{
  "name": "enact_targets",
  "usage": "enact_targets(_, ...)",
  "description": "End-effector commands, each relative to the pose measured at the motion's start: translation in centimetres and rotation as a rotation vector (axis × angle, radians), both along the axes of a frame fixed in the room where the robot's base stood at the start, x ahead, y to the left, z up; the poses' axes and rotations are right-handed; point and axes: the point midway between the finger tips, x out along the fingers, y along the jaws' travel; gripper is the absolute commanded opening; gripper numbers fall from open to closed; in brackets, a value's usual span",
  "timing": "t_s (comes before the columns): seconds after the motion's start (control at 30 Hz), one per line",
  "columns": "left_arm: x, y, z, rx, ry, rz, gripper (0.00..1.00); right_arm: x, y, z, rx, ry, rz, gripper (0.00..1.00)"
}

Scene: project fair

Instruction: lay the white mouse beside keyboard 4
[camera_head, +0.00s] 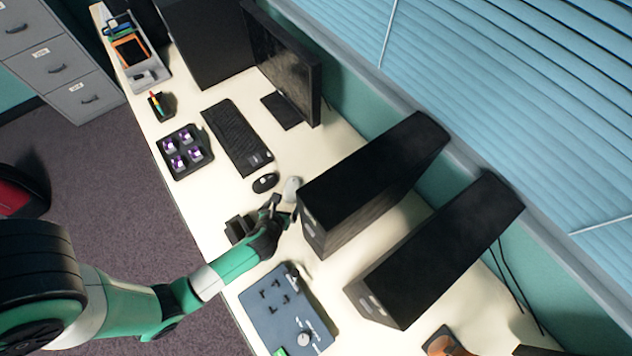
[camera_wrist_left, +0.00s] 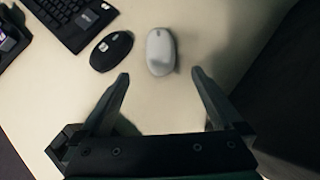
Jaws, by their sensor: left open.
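In the left wrist view the white mouse (camera_wrist_left: 160,51) lies just beyond and between my open fingertips, not touched. My left gripper (camera_head: 281,209) is open and empty beside it; its fingers also show in the left wrist view (camera_wrist_left: 160,77). The black keyboard (camera_head: 237,138) lies past the mice, in front of a monitor; its corner shows in the left wrist view (camera_wrist_left: 75,18). I cannot read a number on it. My right gripper is not in view.
The black mouse (camera_head: 265,182) lies left of the white one, near the keyboard's end. Two black towers (camera_head: 374,180) stand close on the right. A blue-grey control panel (camera_head: 287,312) lies nearer, and a tray of purple pieces (camera_head: 184,152) lies left of the keyboard.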

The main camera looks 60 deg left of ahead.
Motion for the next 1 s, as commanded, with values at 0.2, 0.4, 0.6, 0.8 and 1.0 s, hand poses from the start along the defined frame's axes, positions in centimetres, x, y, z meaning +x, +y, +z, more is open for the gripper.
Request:
enact_targets(0.2,1.5,1.6,-2.4,0.003,-0.003,0.002,1.0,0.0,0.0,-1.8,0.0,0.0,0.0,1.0)
enact_targets(0.4,3.0,3.2,-4.4,0.004,-0.004,-0.002,1.0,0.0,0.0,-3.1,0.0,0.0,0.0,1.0)
enact_targets(0.6,3.4,3.6,-4.7,0.005,-0.005,-0.004,1.0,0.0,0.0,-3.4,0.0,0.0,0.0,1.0)
enact_targets(0.8,4.9,5.1,-7.5,0.005,-0.006,-0.001,1.0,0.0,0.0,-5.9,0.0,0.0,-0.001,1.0)
enact_targets(1.0,5.7,6.0,-8.2,0.005,-0.005,-0.005,1.0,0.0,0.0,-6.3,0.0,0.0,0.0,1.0)
